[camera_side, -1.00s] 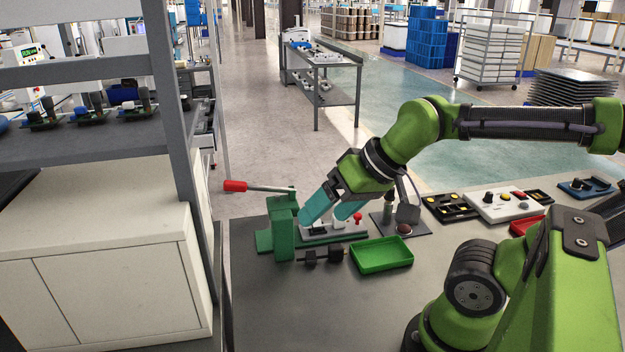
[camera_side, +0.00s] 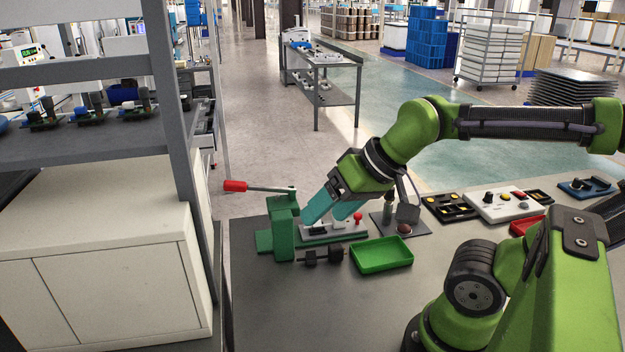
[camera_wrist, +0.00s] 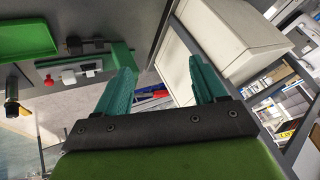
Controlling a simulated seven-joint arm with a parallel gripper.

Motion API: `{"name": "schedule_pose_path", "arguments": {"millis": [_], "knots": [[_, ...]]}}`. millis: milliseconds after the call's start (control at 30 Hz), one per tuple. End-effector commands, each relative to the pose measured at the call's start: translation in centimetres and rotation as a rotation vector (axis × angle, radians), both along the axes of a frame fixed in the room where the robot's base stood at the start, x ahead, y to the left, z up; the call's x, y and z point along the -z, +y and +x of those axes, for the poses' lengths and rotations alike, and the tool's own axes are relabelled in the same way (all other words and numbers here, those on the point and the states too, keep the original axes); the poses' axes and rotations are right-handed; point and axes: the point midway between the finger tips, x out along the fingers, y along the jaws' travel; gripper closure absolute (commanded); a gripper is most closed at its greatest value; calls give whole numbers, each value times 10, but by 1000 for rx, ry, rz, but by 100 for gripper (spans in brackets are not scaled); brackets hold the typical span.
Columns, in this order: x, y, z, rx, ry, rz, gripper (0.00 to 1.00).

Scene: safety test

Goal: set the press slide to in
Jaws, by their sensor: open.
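The green press (camera_side: 284,229) stands on the table's left part, with a lever ending in a red grip (camera_side: 235,186). Its slide (camera_side: 340,229) lies low to the right of the press body, a pale block with a red knob (camera_side: 357,218) at its right end. The slide's pale block (camera_wrist: 68,77) and red knob (camera_wrist: 48,82) also show left of my fingers in the wrist view. My gripper (camera_side: 324,216) is open and empty, its teal fingers slanting down just right of the press and partly hiding the slide. I cannot tell whether they touch anything.
A green tray (camera_side: 382,265) and dark cylindrical parts (camera_side: 322,257) lie in front of the press. A small stand (camera_side: 404,225) on a dark plate is to the right, with control boxes (camera_side: 500,205) beyond. Bare table lies in front.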

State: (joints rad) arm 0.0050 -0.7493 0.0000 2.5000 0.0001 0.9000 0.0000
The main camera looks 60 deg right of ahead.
Motion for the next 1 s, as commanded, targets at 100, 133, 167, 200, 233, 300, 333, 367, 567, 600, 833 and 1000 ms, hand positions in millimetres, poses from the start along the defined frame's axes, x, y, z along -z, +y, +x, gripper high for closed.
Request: {"name": "schedule_pose_path", "arguments": {"millis": [100,133,167,200,233,300,333,367,567,600,833,1000], "knots": [[11,-15,7,60,56,4,48],[13,-21,12,84,72,5,53],[14,-29,17,109,91,4,58],[15,-42,26,146,121,4,64],[16,-53,33,171,145,2,65],[19,-83,49,221,209,-10,65],[20,-98,55,238,236,-18,65],[22,-112,60,252,264,-24,65],[40,-217,81,298,458,-64,65],[45,-237,81,294,495,-71,65],[51,-311,81,196,630,-118,65],[45,-308,80,110,640,-135,65]]}}
